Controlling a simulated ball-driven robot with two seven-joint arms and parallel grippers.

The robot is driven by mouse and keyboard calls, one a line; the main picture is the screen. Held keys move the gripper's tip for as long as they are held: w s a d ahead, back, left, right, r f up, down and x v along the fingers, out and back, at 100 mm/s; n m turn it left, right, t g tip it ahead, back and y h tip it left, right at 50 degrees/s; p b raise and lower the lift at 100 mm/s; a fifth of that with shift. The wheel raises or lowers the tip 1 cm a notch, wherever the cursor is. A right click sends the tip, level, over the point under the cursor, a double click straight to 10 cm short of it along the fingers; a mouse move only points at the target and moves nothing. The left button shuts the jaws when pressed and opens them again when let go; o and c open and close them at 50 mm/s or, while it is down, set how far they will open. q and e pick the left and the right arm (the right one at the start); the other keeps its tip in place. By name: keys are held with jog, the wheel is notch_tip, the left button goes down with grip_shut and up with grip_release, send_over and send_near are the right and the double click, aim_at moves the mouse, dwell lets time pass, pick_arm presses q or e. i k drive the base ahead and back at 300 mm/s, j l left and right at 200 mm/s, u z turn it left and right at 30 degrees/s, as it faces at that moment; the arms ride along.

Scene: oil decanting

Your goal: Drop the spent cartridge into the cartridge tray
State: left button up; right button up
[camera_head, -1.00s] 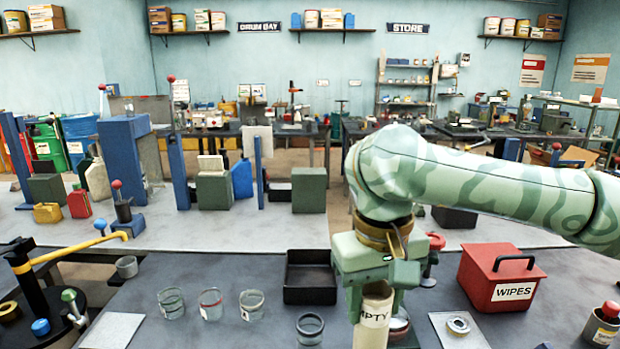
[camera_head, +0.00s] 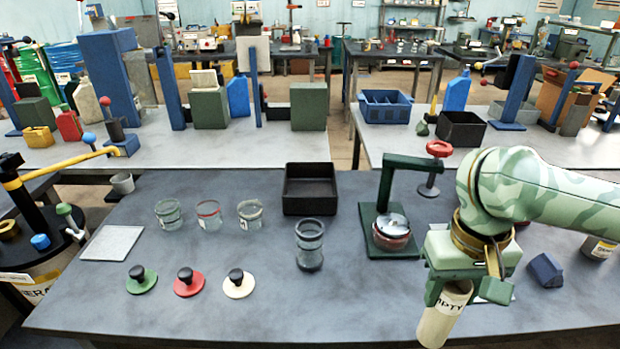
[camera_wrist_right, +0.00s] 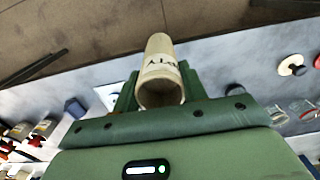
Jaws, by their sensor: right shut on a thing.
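My right gripper (camera_head: 450,292) is shut on a cream hollow cylinder, which I take to be the spent cartridge (camera_head: 438,322). Its label is partly hidden and reads like "EMPTY". The cylinder hangs tilted over the front right of the bench. In the right wrist view the cartridge (camera_wrist_right: 161,62) sits between the green gripper (camera_wrist_right: 160,92) fingers, its open end facing the camera. A black open tray, seemingly the cartridge tray (camera_head: 310,207), stands at the bench's back middle, left of and behind my gripper. It looks empty. My left gripper is not in view.
A green press stand (camera_head: 405,165) with a silver-topped round part (camera_head: 392,236) stands between gripper and tray. A glass cup (camera_head: 310,255) stands before the tray; several jars (camera_head: 209,215) and knobbed lids (camera_head: 188,281) lie left. A blue block (camera_head: 545,270) is right.

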aim_at(310, 187)
jog(key=i+u, duration=0.15)
jog(key=u, duration=0.3)
jog(key=i+l+u, duration=0.1)
jog(key=u, duration=0.35)
jog(key=i+l+u, duration=0.1)
jog(key=u, duration=0.35)
jog(key=i+l, duration=0.25)
jog(key=l, duration=0.05)
